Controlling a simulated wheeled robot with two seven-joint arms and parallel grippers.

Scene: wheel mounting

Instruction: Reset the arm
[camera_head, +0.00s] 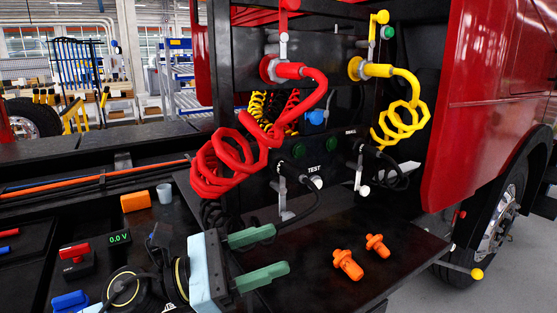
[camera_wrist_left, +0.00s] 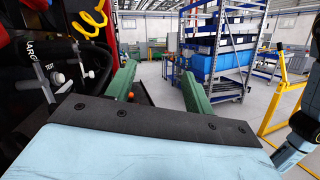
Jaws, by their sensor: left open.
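My left gripper (camera_head: 281,249) is in the lower middle of the head view, with its two green fingers spread apart and nothing between them. It hangs above the dark shelf, left of two orange fittings (camera_head: 347,264) (camera_head: 377,245) and apart from them. In the left wrist view the green fingers (camera_wrist_left: 158,68) are also apart and empty, pointing toward the workshop aisle. My right gripper is not in view.
A red coiled hose (camera_head: 225,160) and a yellow coiled hose (camera_head: 403,117) hang on the truck's connector panel behind the gripper. A meter (camera_head: 119,238), an orange block (camera_head: 135,202) and a grey cup (camera_head: 164,193) stand left. A blue rack (camera_wrist_left: 213,50) stands farther off.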

